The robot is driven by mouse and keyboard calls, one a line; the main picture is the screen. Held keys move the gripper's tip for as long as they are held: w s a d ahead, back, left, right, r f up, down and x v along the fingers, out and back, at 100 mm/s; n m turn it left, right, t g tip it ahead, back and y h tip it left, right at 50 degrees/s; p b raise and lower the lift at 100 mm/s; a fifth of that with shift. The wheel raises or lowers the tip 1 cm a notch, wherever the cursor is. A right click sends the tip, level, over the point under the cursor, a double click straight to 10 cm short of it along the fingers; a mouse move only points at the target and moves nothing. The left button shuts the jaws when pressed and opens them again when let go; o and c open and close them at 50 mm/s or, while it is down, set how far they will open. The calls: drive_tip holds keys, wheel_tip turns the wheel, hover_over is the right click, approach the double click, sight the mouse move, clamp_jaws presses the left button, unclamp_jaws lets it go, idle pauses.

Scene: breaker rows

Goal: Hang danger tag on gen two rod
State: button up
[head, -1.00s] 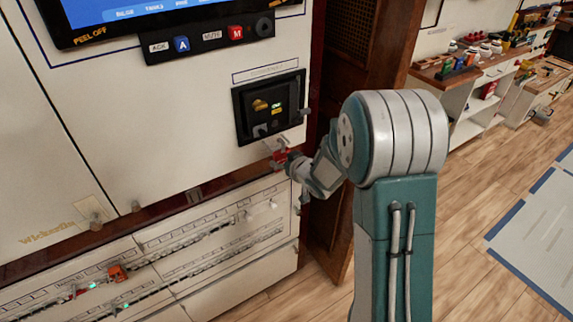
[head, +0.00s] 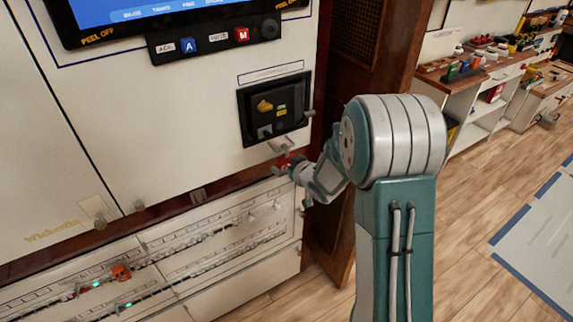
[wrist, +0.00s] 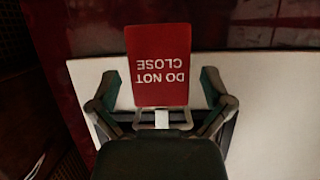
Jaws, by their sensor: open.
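The danger tag (wrist: 158,65) is a red card reading "DO NOT CLOSE", upside down in the wrist view. It shows between the two spread fingers of my gripper (wrist: 160,92), with a gap on each side. In the head view my gripper (head: 287,171) is just below the black breaker unit (head: 275,108), and only a bit of red tag (head: 285,161) shows there. A small grey rod (head: 282,147) sticks out under the unit, just above the tag. I cannot tell whether the tag hangs on it.
A control strip (head: 215,38) and screen (head: 170,12) are above. The lower panel has breaker rows, with an orange piece (head: 121,273) on one. A wooden cabinet side (head: 355,60) stands right of the panel. Workbenches (head: 470,75) stand farther right, with open floor before them.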

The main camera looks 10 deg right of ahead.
drive_tip(key=shift+s, duration=0.1)
drive_tip(key=v, duration=1.1)
drive_tip(key=shift+s, duration=0.35)
drive_tip(key=s+d+r+m+g+h, duration=0.2)
drive_tip(key=s+d+r+m+h, duration=0.1)
drive_tip(key=s+r+h, duration=0.5)
drive_tip(key=s+a+r+g+y, duration=0.2)
drive_tip(key=s+a, duration=0.1)
drive_tip(key=s, duration=0.5)
drive_tip(key=s+a+r+g+y, duration=0.1)
drive_tip(key=s+a+r+g, duration=0.1)
drive_tip(key=s, duration=0.7)
drive_tip(key=shift+s+a+r+m+g+y, duration=0.3)
drive_tip(key=shift+a+g+y, duration=0.1)
drive_tip(key=shift+a+g, duration=0.3)
drive_tip(key=shift+w, duration=0.1)
